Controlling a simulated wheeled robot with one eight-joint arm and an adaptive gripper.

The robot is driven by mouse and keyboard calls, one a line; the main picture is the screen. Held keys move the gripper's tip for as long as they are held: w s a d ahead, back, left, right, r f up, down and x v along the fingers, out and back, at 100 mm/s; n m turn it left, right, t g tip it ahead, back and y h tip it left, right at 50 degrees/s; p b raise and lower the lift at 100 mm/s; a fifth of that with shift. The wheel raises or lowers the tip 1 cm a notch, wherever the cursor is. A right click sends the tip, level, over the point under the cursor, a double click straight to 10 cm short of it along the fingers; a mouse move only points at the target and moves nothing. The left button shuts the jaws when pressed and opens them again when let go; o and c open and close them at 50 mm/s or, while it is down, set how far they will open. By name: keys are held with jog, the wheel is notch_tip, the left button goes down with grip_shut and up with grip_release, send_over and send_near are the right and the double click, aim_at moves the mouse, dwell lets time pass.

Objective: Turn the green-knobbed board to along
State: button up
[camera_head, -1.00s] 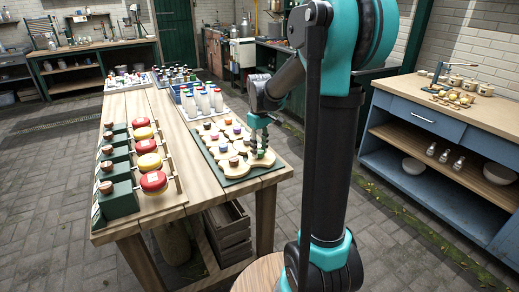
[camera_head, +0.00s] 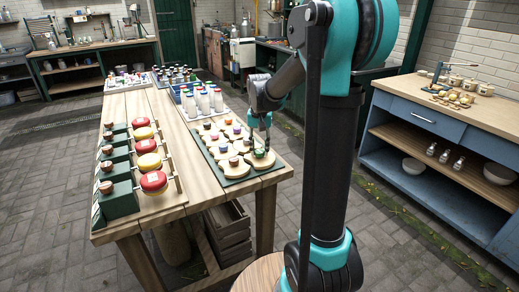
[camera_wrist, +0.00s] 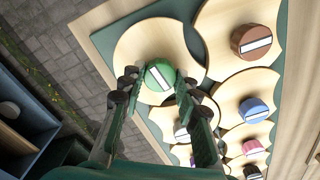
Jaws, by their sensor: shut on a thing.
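The green knob (camera_wrist: 158,76) stands on a pale wooden board (camera_wrist: 135,48) with scalloped edges, at the near right corner of the green tray (camera_head: 232,182). A white stripe on the knob runs diagonally in the wrist view. My gripper (camera_wrist: 150,84) has its fingers on either side of the knob and is shut on it. In the head view, my gripper (camera_head: 261,143) points down at that board (camera_head: 261,161). The fingers hide part of the knob and of the boards beyond it.
Neighbouring boards with brown (camera_wrist: 250,40), blue (camera_wrist: 253,110) and other knobs sit close around. The paved floor right of the table is clear.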

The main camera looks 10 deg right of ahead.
aim_at(260, 151)
jog(key=shift+m, duration=1)
jog(key=o, duration=1.2)
jog(key=shift+c, duration=0.2)
notch_tip(260, 151, up, 12)
